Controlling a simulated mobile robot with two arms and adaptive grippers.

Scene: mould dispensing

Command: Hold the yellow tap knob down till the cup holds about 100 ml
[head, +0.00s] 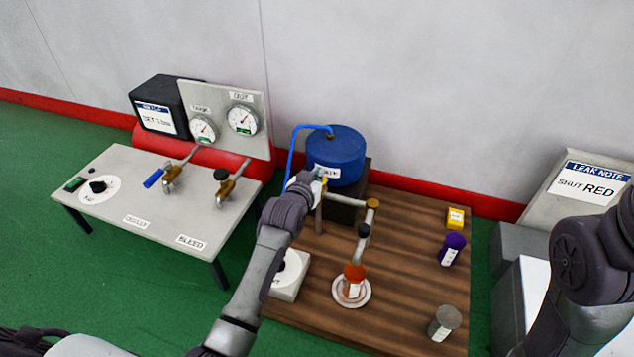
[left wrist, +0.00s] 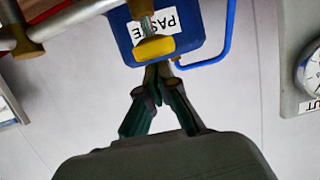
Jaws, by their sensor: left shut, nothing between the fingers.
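The yellow tap knob (left wrist: 154,47) shows in the left wrist view in front of the blue tank (left wrist: 190,35), which bears a partly hidden white label. My left gripper (left wrist: 158,72) is shut and empty, its fingertips right at the knob's edge; I cannot tell whether they touch it. In the head view my left gripper (head: 316,180) is at the front of the blue tank (head: 338,147), largely covering the knob. An orange cup (head: 354,272) with a white label stands on a round white plate (head: 341,298), below a pipe. Its fill level is not readable. My right gripper is out of view.
The wooden board (head: 405,270) also bears a purple jar (head: 452,246), a grey cylinder (head: 445,322) and a yellow block (head: 456,217). A white dial box (head: 288,278) is partly behind my left arm. A table with valves (head: 150,205) stands at left.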

